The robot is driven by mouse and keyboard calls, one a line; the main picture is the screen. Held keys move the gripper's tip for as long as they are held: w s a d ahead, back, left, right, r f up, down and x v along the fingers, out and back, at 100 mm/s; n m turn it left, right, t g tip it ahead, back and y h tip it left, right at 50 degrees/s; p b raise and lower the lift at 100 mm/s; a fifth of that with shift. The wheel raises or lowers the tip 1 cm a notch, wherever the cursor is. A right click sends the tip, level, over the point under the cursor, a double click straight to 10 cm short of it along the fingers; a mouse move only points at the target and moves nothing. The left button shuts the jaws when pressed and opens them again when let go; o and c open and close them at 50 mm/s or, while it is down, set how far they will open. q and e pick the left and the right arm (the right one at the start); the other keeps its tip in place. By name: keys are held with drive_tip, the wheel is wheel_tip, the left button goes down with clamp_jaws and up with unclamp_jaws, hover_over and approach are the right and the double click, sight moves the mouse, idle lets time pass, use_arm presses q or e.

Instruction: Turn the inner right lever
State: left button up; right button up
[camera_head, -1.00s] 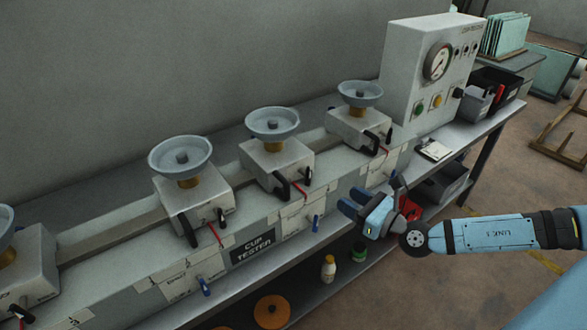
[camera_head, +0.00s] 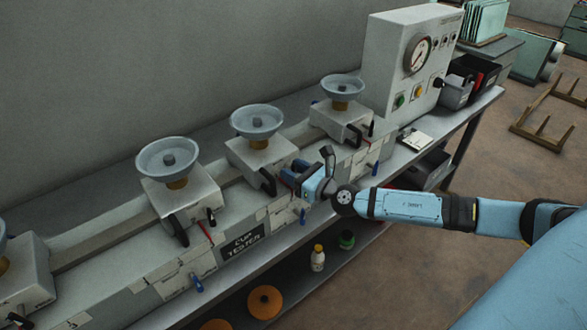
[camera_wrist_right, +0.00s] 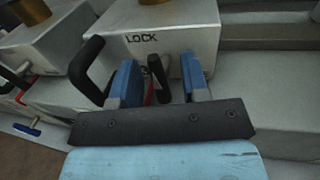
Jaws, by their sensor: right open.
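The cup tester has a row of grey units, each with a round cup on top and black levers on its front. My right gripper (camera_head: 290,172) is open at the front right of the second unit from the right (camera_head: 262,156). In the right wrist view, my right gripper (camera_wrist_right: 160,80) has its two blue fingers on either side of a short black lever (camera_wrist_right: 158,72), below the word LOCK. A red part shows beside that lever. I cannot tell whether the fingers touch it. A larger black handle (camera_wrist_right: 88,72) stands just left of the left finger. My left gripper is not in view.
A gauge box (camera_head: 408,65) stands at the bench's right end, near a white meter (camera_head: 414,139) and black bins (camera_head: 474,78). Blue valve handles (camera_head: 196,283) stick out along the bench front. A bottle (camera_head: 318,258) and orange discs (camera_head: 264,302) are on the lower shelf.

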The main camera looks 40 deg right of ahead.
clamp_jaws()
drive_tip(key=shift+f, duration=0.1)
